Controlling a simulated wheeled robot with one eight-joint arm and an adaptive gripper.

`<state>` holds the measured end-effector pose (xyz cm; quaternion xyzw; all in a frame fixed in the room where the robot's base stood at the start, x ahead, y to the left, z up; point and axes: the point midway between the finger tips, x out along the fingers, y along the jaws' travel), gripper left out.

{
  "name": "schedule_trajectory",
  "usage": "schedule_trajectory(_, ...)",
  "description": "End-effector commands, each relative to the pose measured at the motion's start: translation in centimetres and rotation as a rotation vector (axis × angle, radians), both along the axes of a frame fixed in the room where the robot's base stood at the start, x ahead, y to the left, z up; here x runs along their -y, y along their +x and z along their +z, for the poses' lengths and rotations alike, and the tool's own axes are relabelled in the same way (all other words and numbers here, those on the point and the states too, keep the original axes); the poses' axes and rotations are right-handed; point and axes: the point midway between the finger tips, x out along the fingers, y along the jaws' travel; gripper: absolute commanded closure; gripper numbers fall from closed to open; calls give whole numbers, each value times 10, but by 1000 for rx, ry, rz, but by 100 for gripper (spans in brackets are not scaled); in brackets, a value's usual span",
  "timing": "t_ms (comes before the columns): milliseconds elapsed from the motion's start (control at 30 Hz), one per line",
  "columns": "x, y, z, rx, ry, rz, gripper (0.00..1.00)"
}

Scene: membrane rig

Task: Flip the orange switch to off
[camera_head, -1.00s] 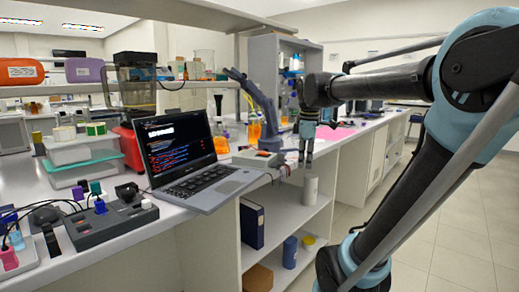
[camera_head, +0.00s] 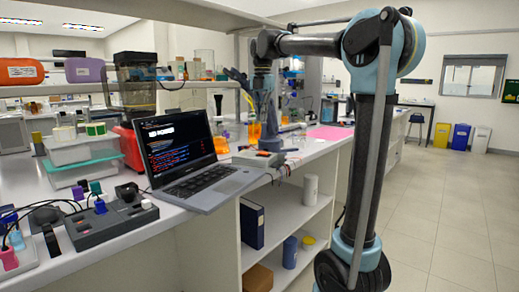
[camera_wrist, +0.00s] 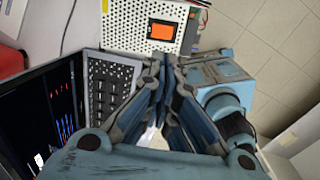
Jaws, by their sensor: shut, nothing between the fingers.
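The orange switch (camera_wrist: 161,31) shows in the wrist view as an orange rocker in a dark frame, on a white perforated box (camera_wrist: 120,30). What appears to be the same box (camera_head: 250,159) stands on the bench right of the laptop in the head view, where the switch is too small to read. My gripper (camera_wrist: 168,68) is shut and empty, its fingers below the switch in the wrist picture and apart from it. In the head view my gripper (camera_head: 263,108) hangs down above the box, blending with a blue arm behind it.
An open laptop (camera_head: 200,170) sits left of the box, its keyboard close to my fingers in the wrist view. A shelf (camera_head: 190,84) with glassware runs above the bench. Wires lie right of the box.

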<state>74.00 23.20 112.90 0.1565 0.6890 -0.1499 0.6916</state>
Motion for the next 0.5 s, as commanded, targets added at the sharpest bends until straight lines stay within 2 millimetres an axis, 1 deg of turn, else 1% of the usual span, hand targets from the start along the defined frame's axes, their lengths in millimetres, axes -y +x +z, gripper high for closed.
schedule_trajectory(33,-4,3,2,-1,-1,26,100)
schedule_trajectory(167,-9,6,5,-3,-2,67,100)
schedule_trajectory(500,-10,6,5,-3,-2,73,100)
